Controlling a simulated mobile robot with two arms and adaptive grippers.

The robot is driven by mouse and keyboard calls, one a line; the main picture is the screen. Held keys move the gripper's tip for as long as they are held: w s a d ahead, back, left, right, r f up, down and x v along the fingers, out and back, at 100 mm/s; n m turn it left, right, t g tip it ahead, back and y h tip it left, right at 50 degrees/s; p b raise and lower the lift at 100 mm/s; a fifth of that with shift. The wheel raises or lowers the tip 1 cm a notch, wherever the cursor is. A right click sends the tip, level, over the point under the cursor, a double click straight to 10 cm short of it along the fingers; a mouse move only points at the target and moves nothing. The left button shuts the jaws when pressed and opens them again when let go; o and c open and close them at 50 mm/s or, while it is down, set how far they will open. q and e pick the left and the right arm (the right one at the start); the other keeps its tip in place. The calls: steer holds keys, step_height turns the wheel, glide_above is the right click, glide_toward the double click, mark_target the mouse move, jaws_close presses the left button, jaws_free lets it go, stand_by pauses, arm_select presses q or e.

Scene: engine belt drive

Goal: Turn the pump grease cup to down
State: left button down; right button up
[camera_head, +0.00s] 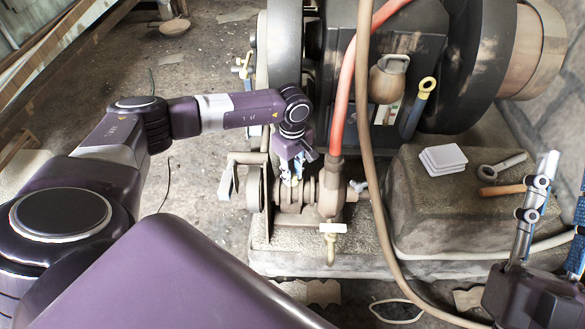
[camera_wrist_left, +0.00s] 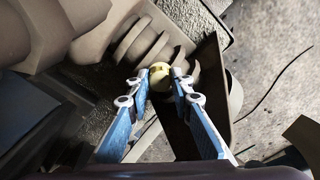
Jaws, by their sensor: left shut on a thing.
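My left gripper (camera_head: 291,176) reaches down onto the top of the pump (camera_head: 325,198), a rusty ribbed body on the near side of the machine. In the left wrist view its fingers (camera_wrist_left: 161,80) are closed around a small round cream-yellow cup, the pump grease cup (camera_wrist_left: 160,70). The fingertips touch it from both sides. In the head view the gripper mostly hides the cup, and I cannot tell which way it is turned. My right gripper (camera_head: 556,208) is at the right edge, fingers apart and empty.
A red hose (camera_head: 346,95) rises from the pump, and a tan hose (camera_head: 363,130) hangs just right of it. A brass tap (camera_head: 331,240) sticks out in front. A stone block (camera_head: 430,205) at right carries white pads (camera_head: 443,158) and tools. Large dark wheels stand behind.

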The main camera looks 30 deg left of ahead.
stand_by(0.3)
arm_select(q)
steer(key=c, duration=1.7)
jaws_free()
steer(key=shift+r, duration=0.15)
step_height(320, 180, up, 12)
steer(key=shift+f, duration=0.1)
